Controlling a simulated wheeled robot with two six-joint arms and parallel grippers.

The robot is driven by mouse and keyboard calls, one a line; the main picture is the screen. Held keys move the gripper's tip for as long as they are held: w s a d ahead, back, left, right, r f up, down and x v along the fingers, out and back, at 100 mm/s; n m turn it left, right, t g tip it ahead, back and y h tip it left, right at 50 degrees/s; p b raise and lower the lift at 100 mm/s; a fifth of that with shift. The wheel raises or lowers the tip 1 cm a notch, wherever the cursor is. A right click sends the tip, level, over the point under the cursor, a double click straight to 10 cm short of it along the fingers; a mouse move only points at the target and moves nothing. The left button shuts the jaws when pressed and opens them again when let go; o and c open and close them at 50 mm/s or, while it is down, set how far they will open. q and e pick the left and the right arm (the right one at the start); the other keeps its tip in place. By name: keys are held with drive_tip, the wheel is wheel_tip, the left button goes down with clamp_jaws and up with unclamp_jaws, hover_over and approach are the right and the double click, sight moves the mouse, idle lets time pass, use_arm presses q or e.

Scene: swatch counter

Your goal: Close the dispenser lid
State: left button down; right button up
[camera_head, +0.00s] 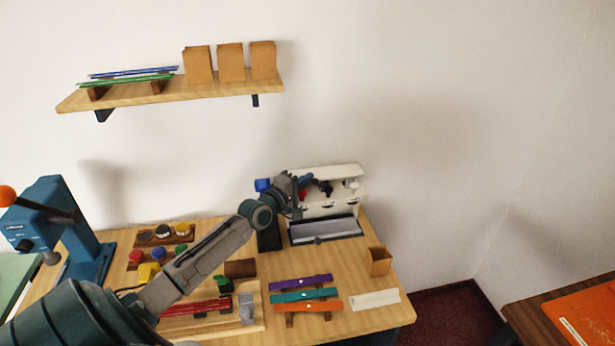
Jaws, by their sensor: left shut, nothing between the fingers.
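The white dispenser (345,208) stands at the back right of the wooden counter, against the wall. Its pale upper panel (348,171) shows above a front with several dark slots or marks; I cannot clearly tell the lid's angle. My left gripper (318,184) is at the dispenser's upper left part, in front of the panel, shut and empty. My left wrist hides the dispenser's left side. I cannot tell if the fingers touch it. My right gripper is not in view.
A grey tray (345,229) lies before the dispenser. Coloured strips (305,295) and a brown box (379,261) are nearer. A blue press (60,222) stands left. A shelf (200,92) hangs above. The counter right of the strips holds a pale strip (375,300).

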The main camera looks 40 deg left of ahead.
use_arm(q)
drive_tip(key=shift+f, duration=0.1)
drive_tip(key=shift+s, duration=0.15)
drive_tip(key=shift+s+p, duration=0.2)
drive_tip(key=shift+p, duration=0.15)
drive_tip(key=s+p, duration=0.5)
drive_tip(key=s, duration=0.5)
drive_tip(key=shift+a, duration=0.3)
drive_tip(key=shift+s+d, duration=0.1)
